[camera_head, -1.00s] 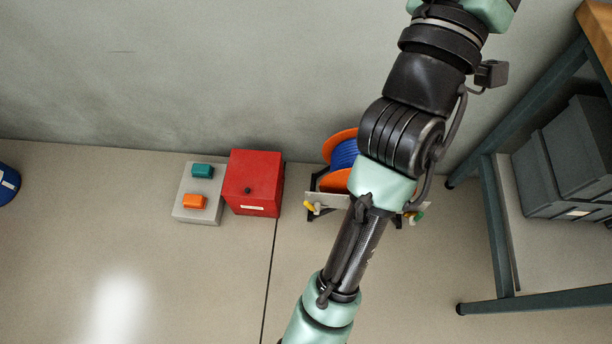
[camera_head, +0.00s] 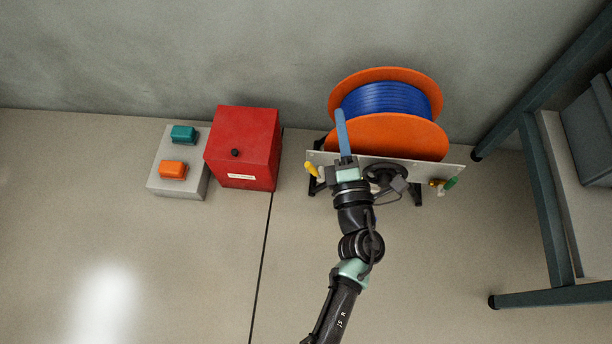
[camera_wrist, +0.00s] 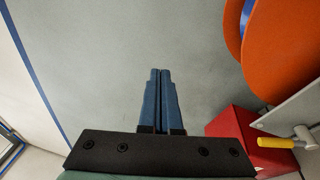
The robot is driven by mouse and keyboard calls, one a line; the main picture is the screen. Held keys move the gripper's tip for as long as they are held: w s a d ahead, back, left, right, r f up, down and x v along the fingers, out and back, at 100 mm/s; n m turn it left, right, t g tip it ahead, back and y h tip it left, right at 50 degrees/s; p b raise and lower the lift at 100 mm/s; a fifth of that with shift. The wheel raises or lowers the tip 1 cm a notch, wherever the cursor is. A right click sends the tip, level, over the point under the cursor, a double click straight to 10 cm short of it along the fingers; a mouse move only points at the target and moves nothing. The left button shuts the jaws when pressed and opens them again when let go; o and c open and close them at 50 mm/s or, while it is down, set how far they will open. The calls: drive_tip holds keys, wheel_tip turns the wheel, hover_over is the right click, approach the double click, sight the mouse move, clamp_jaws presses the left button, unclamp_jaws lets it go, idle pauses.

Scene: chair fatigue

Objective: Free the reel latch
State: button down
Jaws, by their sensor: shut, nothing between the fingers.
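The reel (camera_head: 388,135), with orange flanges and blue cable, stands by the wall behind a pale panel (camera_head: 425,166). A yellow-handled lever (camera_head: 312,170) is at the panel's left end; it also shows in the wrist view (camera_wrist: 278,142) with a metal head. I cannot tell which is the latch. My gripper (camera_head: 340,112) is shut and empty, its blue fingers in front of the reel's left side in the head view. The wrist view shows the fingers (camera_wrist: 160,75) together, touching nothing.
A red box (camera_head: 243,147) with a black knob stands left of the reel. Beside it is a grey block (camera_head: 180,182) with teal (camera_head: 183,134) and orange (camera_head: 172,169) buttons. A dark-framed bench (camera_head: 540,180) stands at right. The floor in front is clear.

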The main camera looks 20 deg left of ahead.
sight(313, 171)
drive_tip(key=s+a+f+n+g+y+b, duration=0.1)
drive_tip(key=s+f, duration=0.4)
drive_tip(key=f, duration=0.7)
drive_tip(key=s+a+f+n+g+b, duration=0.1)
drive_tip(key=s+f+n+g+b, duration=0.2)
drive_tip(key=f, duration=0.9)
drive_tip(key=s+g+b, duration=0.1)
drive_tip(key=s+b, duration=0.1)
drive_tip(key=s, duration=0.1)
drive_tip(key=shift+a+n+g+y+b, duration=0.25)
drive_tip(key=shift+n+g+y+b, duration=0.15)
drive_tip(key=f+b+x, duration=0.1)
drive_tip(key=b+x, duration=0.4)
drive_tip(key=x, duration=0.5)
drive_tip(key=shift+w+d+r+b, duration=0.15)
drive_tip(key=shift+w+d+r, duration=0.25)
drive_tip(key=shift+d+r, duration=0.35)
drive_tip(key=shift+w+d+r+b, duration=0.15)
drive_tip(key=shift+w+d+r, duration=0.35)
drive_tip(key=shift+d, duration=0.35)
